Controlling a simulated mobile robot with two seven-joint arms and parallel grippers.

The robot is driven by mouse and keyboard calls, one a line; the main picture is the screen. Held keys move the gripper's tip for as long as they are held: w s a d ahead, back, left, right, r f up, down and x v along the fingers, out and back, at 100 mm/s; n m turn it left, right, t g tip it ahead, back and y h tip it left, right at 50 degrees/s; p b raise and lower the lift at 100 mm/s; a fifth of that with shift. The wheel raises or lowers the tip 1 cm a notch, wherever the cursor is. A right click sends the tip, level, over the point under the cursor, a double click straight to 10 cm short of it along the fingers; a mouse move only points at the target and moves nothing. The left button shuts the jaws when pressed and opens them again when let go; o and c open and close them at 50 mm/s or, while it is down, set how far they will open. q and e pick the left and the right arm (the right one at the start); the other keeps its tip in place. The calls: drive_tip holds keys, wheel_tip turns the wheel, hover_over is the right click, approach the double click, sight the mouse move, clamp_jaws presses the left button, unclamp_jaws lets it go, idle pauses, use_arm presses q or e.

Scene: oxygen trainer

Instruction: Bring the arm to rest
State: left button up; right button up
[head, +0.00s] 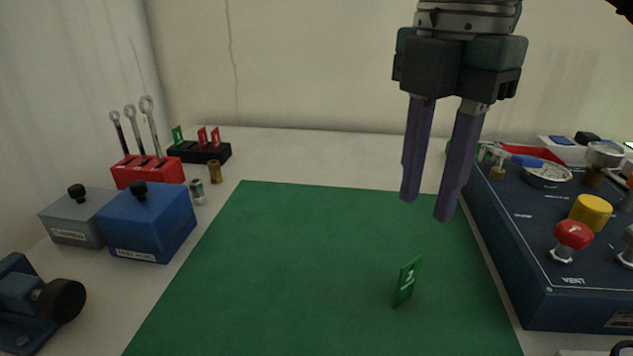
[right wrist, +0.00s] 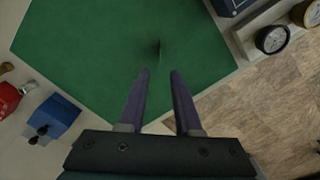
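My right gripper (head: 430,208) hangs fingers-down above the green mat (head: 300,270), towards its back right. Its two purple fingers are apart with nothing between them; they also show apart in the right wrist view (right wrist: 159,75). A green tag with a white mark (head: 407,282) stands upright on the mat, in front of and below the fingers, not touching them. In the right wrist view the tag (right wrist: 159,48) is seen edge-on beyond the fingertips. My left gripper does not show in either view.
At right stands a blue panel (head: 540,240) with a red knob (head: 573,236) and a yellow knob (head: 591,212). At left are a blue box (head: 148,222), a grey box (head: 75,220), a red wrench rack (head: 147,170) and a black tag holder (head: 200,153). Most of the mat is clear.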

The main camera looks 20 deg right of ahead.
drive_tip(key=shift+r, duration=0.95)
